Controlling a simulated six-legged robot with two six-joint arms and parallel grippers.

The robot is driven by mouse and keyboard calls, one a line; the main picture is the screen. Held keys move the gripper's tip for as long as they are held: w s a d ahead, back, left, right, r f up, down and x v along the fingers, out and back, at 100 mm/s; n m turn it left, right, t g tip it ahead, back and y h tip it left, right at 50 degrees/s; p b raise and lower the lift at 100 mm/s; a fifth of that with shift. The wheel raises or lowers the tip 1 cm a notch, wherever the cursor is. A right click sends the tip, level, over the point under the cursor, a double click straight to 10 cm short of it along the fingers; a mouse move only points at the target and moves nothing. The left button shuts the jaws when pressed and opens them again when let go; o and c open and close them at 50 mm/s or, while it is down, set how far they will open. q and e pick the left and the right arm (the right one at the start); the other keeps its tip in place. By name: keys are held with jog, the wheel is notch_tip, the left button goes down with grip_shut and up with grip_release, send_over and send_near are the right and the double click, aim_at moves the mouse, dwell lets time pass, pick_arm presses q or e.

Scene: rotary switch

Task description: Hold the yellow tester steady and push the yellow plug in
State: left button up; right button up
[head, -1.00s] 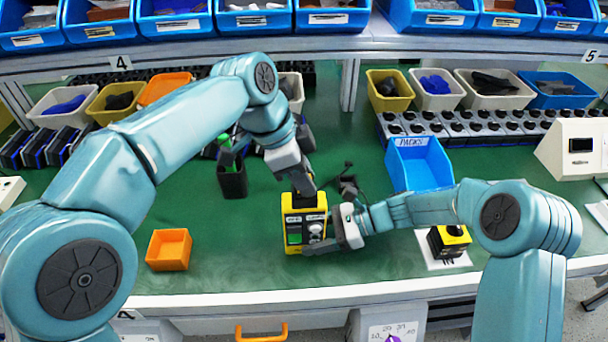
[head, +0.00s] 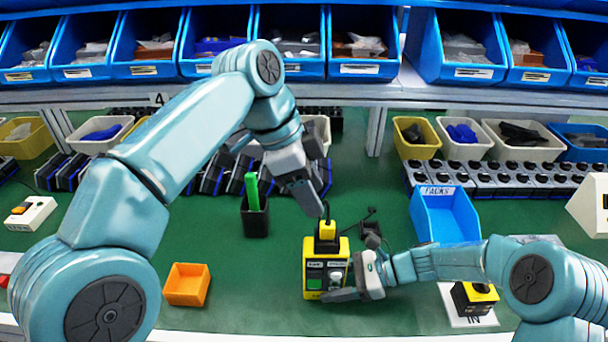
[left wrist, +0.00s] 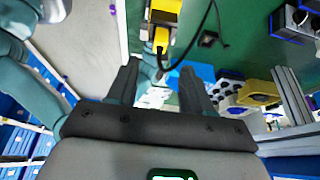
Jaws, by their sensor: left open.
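The yellow tester (head: 325,266) stands on the green mat, with a small screen and a pale knob on its front. The yellow plug (head: 327,230) sits upright at its top, with a dark cable rising from it. Whether it is fully seated I cannot tell. The left wrist view also shows the plug (left wrist: 161,38) and part of the tester (left wrist: 164,8). My left gripper (head: 314,199) is open and empty above the plug, apart from it; its two fingers (left wrist: 160,85) show spread. My right gripper (head: 345,290) is shut on the tester's lower right, one finger across its front, the other hidden.
A black cup (head: 255,218) with a green item stands behind left. An orange bin (head: 187,285) is at front left. A blue PACKS bin (head: 446,216) stands at right, and a yellow-black box (head: 474,297) lies on the IN card.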

pick_arm(q)
jog(key=shift+v, duration=1.85)
pick_arm(e)
jog(key=o, duration=1.1)
jog(key=shift+o, duration=0.2)
jog(key=shift+d, duration=0.1)
jog(key=v, duration=1.2)
